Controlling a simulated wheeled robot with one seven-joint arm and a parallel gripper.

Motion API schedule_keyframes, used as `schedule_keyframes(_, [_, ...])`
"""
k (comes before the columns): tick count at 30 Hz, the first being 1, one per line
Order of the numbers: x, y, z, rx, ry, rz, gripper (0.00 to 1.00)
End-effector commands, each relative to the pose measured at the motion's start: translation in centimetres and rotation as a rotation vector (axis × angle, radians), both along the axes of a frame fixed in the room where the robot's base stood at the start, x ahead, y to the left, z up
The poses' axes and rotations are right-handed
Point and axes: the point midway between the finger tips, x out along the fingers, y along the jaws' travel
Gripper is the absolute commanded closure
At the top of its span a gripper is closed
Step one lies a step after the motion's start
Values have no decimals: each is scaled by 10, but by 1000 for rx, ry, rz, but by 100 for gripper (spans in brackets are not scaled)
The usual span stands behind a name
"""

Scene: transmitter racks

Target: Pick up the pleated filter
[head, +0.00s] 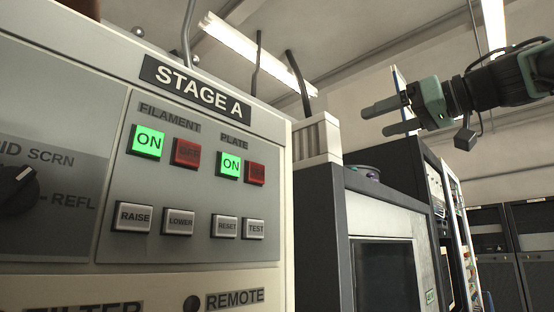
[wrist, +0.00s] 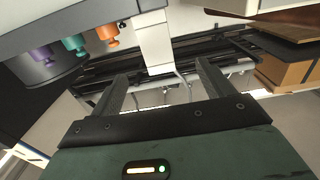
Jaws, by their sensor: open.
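The pleated filter (head: 318,138) appears to be the pale, ribbed block standing upright on top of the dark cabinet, just right of the STAGE A panel in the head view. Its left part is hidden behind that panel. My gripper (head: 384,118) is raised in the air to the right of the filter, its two fingers pointing left and apart. In the wrist view my gripper (wrist: 160,76) is open, with nothing held between the fingers. I cannot tell whether the white piece at the top of that view is the filter.
The STAGE A panel (head: 195,165) fills the left foreground. A round dish (head: 365,172) sits on the dark cabinet (head: 318,225) beside the filter. Purple, teal and orange knob-like parts (wrist: 76,43) and a cardboard box (wrist: 288,76) show in the wrist view. Air around the gripper looks clear.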

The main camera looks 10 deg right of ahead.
Motion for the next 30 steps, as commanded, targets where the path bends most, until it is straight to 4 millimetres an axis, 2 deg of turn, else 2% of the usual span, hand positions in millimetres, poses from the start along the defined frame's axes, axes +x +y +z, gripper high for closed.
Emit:
schedule_keyframes(5, [14,10,1,0,2,4,20])
schedule_keyframes(18, [85,61,2,0,2,3,20])
schedule_keyframes(26, [102,72,1,0,0,0,20])
schedule_keyframes(30, [119,79,2,0,3,2,20])
